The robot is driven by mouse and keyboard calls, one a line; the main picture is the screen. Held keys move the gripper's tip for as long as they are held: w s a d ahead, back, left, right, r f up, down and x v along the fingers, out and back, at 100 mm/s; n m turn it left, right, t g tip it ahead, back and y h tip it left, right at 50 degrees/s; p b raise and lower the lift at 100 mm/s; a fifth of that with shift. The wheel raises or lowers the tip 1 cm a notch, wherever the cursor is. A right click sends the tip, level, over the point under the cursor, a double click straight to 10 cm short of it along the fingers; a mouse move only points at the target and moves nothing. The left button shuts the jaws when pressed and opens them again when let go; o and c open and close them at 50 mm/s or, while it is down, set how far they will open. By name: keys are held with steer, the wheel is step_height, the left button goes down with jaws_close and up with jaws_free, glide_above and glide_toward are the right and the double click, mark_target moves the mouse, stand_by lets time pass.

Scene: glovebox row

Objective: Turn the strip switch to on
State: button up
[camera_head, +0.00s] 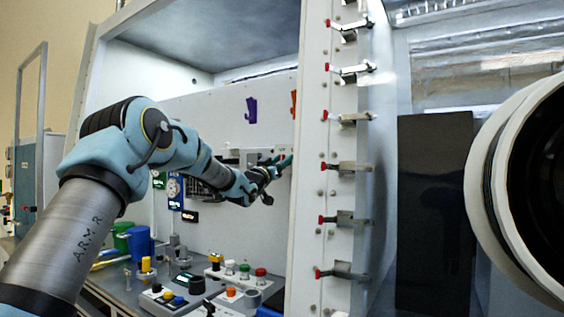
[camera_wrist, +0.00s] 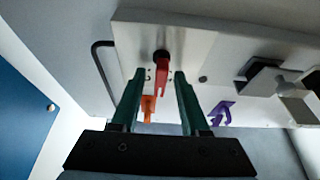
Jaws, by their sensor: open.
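A red lever (camera_wrist: 163,75) on a dark round pivot stands on a pale plate (camera_wrist: 190,45) in the wrist view; it looks like the strip switch, though no label is readable. My gripper (camera_wrist: 159,82) is open, its two green fingers on either side of the lever with gaps at both sides. Whether the fingertips reach the lever in depth I cannot tell. In the head view my gripper (camera_head: 284,160) is at the right of the back wall, by the white post, and largely covers the switch area.
An orange hook (camera_wrist: 148,108) and a purple hook (camera_wrist: 222,113) are on the wall. A grey block fitting (camera_wrist: 262,80) sits right of the lever. A bent dark bar (camera_wrist: 103,70) is at left. The white post (camera_head: 325,200) with clamps stands close to my gripper. Button boxes (camera_head: 170,298) stand below.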

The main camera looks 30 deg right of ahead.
steer(key=b+v, duration=0.4)
steer(key=v, duration=0.7)
steer(key=shift+b, duration=0.3)
steer(key=shift+f, duration=0.1)
